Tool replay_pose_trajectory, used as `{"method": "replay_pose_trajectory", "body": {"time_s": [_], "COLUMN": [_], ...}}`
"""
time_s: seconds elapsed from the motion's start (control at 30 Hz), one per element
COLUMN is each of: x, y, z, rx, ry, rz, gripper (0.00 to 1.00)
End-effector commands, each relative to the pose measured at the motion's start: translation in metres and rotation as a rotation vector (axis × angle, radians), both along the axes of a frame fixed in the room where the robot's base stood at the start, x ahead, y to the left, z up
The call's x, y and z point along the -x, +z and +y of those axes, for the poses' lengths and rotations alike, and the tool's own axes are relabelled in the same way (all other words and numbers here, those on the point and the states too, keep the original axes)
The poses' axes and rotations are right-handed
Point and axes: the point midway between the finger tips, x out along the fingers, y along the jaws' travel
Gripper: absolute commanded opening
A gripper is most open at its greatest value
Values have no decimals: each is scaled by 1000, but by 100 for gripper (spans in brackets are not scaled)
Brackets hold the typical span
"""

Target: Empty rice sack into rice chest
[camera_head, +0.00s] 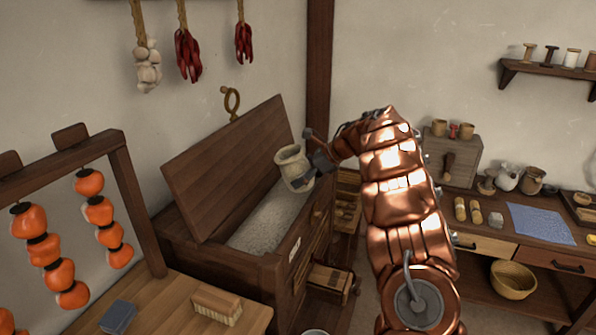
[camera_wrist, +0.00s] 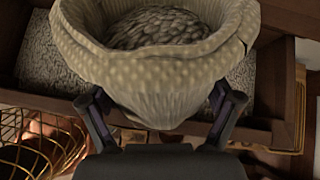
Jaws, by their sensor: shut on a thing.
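The rice sack (camera_head: 291,160) is a small pale cloth bag with an open, rolled mouth. My gripper (camera_head: 302,180) is shut on the sack and holds it above the right part of the rice chest. In the wrist view the sack (camera_wrist: 150,75) is between the two fingers of my gripper (camera_wrist: 160,115), mouth up, with grey-white grain visible inside. The rice chest (camera_head: 270,262) is dark wood, its lid (camera_head: 230,165) propped open at the back left. Pale rice (camera_head: 258,222) covers its inside. The chest's rim and rice also show behind the sack in the wrist view (camera_wrist: 45,62).
A wooden table (camera_head: 170,300) with a brush (camera_head: 217,305) and a blue block (camera_head: 118,316) stands at the front left, beside a rack of hanging persimmons (camera_head: 43,250). A workbench (camera_head: 490,240) with jars stands at the right. A wire basket (camera_wrist: 40,145) shows below the chest rim.

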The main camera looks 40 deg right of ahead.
Motion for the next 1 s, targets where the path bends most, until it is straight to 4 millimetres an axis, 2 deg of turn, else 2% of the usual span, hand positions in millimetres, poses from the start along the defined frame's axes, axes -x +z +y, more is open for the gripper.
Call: {"method": "replay_pose_trajectory", "body": {"time_s": [1.0], "x": [7], "y": [6], "z": [-12], "rx": [263], "ry": [2], "rz": [133], "gripper": [51]}}
